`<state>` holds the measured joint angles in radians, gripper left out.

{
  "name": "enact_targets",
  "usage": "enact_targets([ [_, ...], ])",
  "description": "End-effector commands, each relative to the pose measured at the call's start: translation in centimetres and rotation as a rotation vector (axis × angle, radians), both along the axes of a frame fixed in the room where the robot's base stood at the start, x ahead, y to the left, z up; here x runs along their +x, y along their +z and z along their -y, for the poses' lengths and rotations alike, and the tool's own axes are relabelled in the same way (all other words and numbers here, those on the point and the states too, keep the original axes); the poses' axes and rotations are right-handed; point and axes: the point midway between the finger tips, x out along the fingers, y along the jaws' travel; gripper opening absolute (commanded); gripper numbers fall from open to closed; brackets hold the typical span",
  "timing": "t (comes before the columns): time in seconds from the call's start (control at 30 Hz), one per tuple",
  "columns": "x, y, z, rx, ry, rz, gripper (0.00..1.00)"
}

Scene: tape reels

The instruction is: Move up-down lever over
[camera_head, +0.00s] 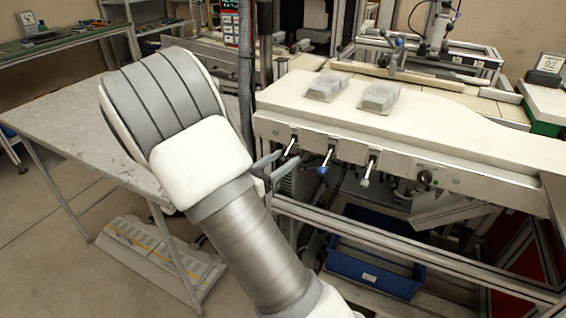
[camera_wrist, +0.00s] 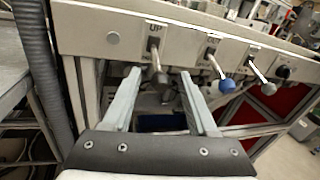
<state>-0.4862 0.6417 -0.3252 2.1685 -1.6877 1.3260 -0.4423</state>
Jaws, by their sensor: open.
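The up-down lever (camera_wrist: 156,66) is a short metal lever under an "UP" label on the white front panel. In the wrist view it shows between the fingertips of my gripper (camera_wrist: 160,74), with its grey end pointing down towards me. In the head view the lever (camera_head: 291,146) is the leftmost of three, and my gripper's fingers (camera_head: 270,168) reach in just left of it. The fingers are spread apart on either side of the lever in the wrist view. No clear contact shows.
A blue-knobbed lever (camera_wrist: 227,85) and another lever (camera_wrist: 262,77) sit to the right, then a dark knob (camera_wrist: 282,72). Two clear packages (camera_head: 379,97) lie on the white top. A blue crate (camera_head: 372,270) is below. A grey hose stands at the left.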

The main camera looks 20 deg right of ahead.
Motion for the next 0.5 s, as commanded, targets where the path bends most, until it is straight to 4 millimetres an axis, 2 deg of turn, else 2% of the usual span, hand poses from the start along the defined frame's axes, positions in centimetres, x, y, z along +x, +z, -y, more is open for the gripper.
enact_targets([
  [0.33,0.2,0.03,0.46,0.0,0.0,0.0,0.59],
  [0.37,0.19,0.02,0.46,0.0,0.0,0.0,0.55],
  [0.5,0.19,0.02,0.44,0.0,0.0,0.0,0.3],
])
